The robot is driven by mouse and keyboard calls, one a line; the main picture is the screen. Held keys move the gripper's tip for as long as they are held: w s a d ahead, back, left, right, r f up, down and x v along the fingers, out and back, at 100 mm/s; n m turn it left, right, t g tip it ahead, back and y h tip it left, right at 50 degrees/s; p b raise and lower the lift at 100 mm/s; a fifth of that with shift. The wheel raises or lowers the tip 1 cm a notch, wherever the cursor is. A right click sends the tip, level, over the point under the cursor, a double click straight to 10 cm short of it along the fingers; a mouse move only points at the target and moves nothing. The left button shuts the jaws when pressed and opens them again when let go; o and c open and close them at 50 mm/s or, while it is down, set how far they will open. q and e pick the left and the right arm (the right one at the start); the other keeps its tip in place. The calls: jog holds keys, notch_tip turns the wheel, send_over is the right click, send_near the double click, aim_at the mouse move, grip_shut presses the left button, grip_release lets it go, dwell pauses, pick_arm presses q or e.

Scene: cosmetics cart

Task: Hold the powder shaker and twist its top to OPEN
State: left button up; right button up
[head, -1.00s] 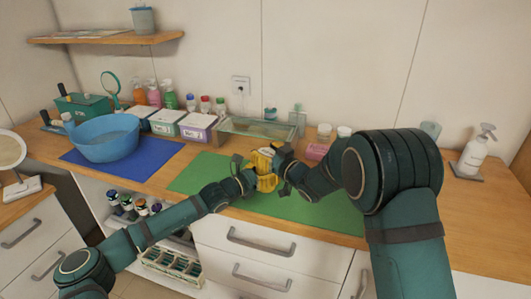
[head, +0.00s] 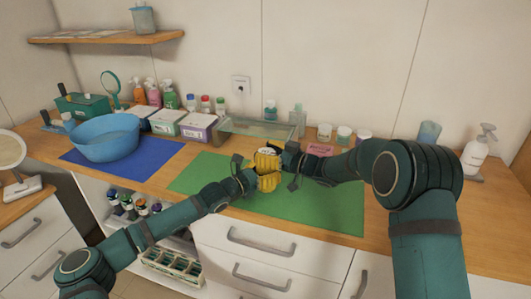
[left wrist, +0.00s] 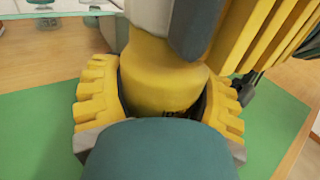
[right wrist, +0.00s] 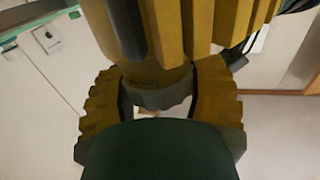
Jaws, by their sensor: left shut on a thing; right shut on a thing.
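The powder shaker shows in the left wrist view (left wrist: 160,78) as a yellow body with small dark print, between the yellow fingers of my left gripper (head: 268,183). My left gripper is shut on this lower part. My right gripper (head: 267,162) is shut on the upper part, just above the left one. In the right wrist view the shaker (right wrist: 158,88) has faint lettering and a greyish band between the fingers. In the head view the fingers hide most of the shaker. Whether the top is loose cannot be told.
The shaker is held above a green mat (head: 320,210). A blue bowl (head: 105,142) stands on a blue mat (head: 75,160) at the left. A glass tray (head: 250,130), boxes and several bottles line the back.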

jog(key=shift+f, duration=0.1)
jog(key=o, duration=1.2)
jog(key=shift+d, duration=0.1)
jog(key=v, duration=1.2)
pick_arm(q)
jog(key=o, duration=1.3)
